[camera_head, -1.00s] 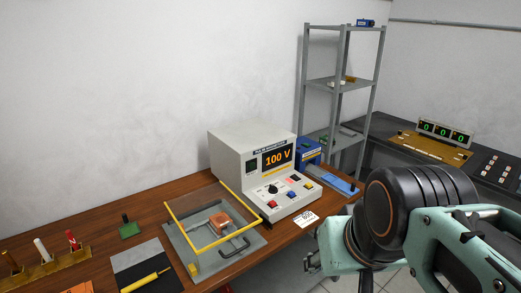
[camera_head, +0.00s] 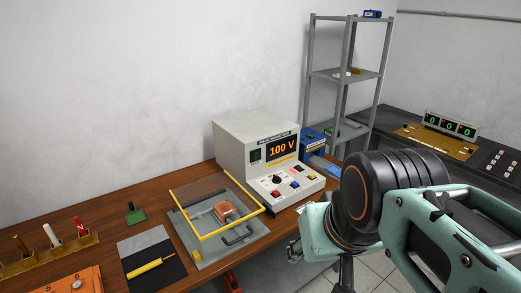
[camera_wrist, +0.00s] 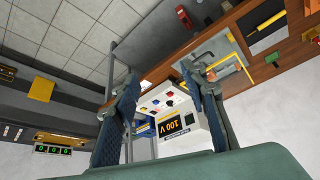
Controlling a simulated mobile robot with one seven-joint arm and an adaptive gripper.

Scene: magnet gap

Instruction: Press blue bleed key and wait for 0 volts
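The pulse magnetizer console (camera_head: 235,150) stands on the wooden bench, and its display (camera_head: 282,149) reads 100 V. My gripper (camera_wrist: 160,110) shows two spread, empty fingers in the wrist view. The console (camera_wrist: 190,130) appears upside down beyond and between them, apart from the fingertips. In the head view my arm hides most of the gripper, right of and below the panel.
A fixture with a yellow-framed clear cover (camera_head: 218,210) sits left of the console. A blue box (camera_head: 313,140) stands behind its right side. A grey shelf (camera_head: 345,75) and a dark bench with a green 0 0 0 readout (camera_head: 451,125) are at right.

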